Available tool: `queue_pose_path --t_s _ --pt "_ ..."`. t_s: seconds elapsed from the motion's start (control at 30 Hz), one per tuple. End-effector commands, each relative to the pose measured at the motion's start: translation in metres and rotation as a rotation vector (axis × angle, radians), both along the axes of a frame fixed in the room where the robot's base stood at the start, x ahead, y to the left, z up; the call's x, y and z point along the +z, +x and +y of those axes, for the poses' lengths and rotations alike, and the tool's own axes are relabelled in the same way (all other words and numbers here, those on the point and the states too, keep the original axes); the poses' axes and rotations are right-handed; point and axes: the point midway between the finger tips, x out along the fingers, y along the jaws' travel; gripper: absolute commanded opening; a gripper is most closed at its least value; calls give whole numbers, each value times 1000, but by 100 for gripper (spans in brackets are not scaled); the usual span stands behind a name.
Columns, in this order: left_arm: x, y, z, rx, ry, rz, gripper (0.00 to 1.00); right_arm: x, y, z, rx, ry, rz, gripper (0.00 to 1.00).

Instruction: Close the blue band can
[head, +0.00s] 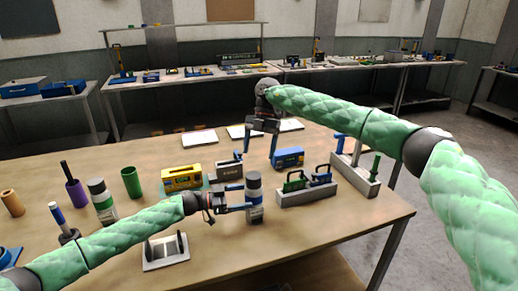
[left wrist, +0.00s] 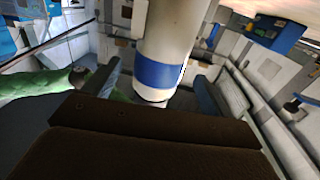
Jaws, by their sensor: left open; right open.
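The blue band can (head: 255,213) stands upright on the table, near the middle. Its top end looks dark grey; I cannot tell whether a lid sits on it. In the left wrist view the pale can with its blue band (left wrist: 158,75) rises between the two fingers. My left gripper (head: 238,197) is open, with its fingers reaching to the can from the left; I cannot tell whether they touch it. My right gripper (head: 261,147) is open and empty, pointing down above the table, behind the can.
A grey rack with green and blue tools (head: 305,195) stands right of the can. A yellow box (head: 182,178) and a blue box (head: 288,158) stand behind it. A green band can (head: 103,204), a green cup (head: 132,182) and a metal stand (head: 166,252) are to the left.

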Motion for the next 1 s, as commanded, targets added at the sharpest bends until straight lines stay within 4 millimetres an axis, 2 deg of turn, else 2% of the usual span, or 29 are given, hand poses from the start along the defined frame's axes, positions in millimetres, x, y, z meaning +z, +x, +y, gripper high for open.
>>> queue_pose_path --t_s 0.2,0.57,0.67,0.83,1.0 --pt "0 -3 15 0 0 0 84 -6 0 0 0 0 0 75" --pt "1 -3 16 0 -1 0 84 -5 0 0 0 0 0 75" --pt "10 -3 16 0 -1 0 84 4 0 0 0 0 0 75" --pt "44 -3 16 0 -1 0 84 38 0 0 0 0 -1 75" --pt "64 -3 16 0 0 0 84 58 0 0 0 0 0 75"
